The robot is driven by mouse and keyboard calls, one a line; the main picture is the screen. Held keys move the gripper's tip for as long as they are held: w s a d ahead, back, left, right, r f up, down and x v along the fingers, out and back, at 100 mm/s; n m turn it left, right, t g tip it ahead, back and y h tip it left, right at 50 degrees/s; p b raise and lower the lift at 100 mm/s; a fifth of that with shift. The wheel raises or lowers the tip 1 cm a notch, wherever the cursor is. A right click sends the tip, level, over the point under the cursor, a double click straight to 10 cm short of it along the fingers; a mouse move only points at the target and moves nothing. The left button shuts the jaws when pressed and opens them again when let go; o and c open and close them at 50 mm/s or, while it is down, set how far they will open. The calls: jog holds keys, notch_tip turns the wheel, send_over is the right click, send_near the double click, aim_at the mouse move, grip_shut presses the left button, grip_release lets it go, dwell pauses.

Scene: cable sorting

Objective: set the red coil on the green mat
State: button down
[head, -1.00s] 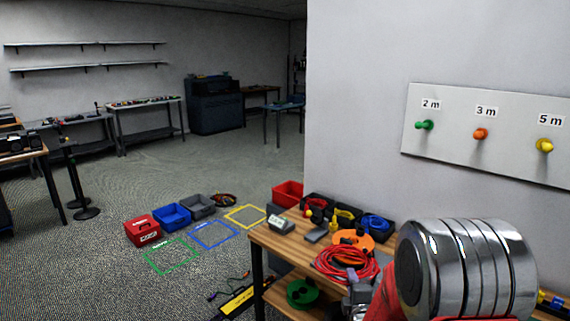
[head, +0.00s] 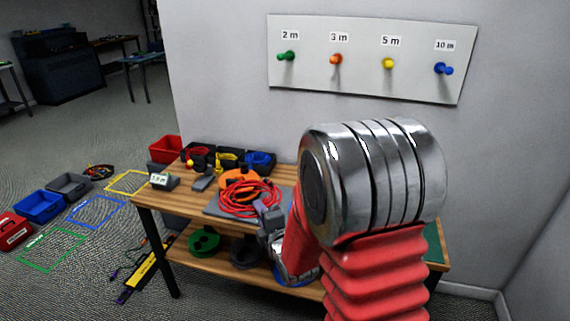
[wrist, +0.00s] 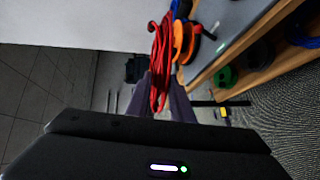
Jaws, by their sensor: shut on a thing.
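The red coil (head: 252,199) is a bundle of red cable seen over the grey mat (head: 217,207) on the wooden table. My gripper (head: 267,214) is shut on it at its right side. In the wrist view the coil (wrist: 160,62) is between the two dark fingers of my gripper (wrist: 163,95). I cannot tell for sure how far it is above the table. The green mat (head: 434,245) shows only as a strip at the table's right end; my arm hides the rest.
An orange reel (head: 238,176) lies just behind the coil. Small black bins (head: 258,162) line the table's back, with a label device (head: 163,181) at left. A green reel (head: 204,242) is on the lower shelf. A pegboard (head: 365,92) hangs on the wall.

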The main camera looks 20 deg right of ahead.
aim_at(236, 211)
jog(key=a, duration=0.6)
jog(key=shift+a, duration=0.1)
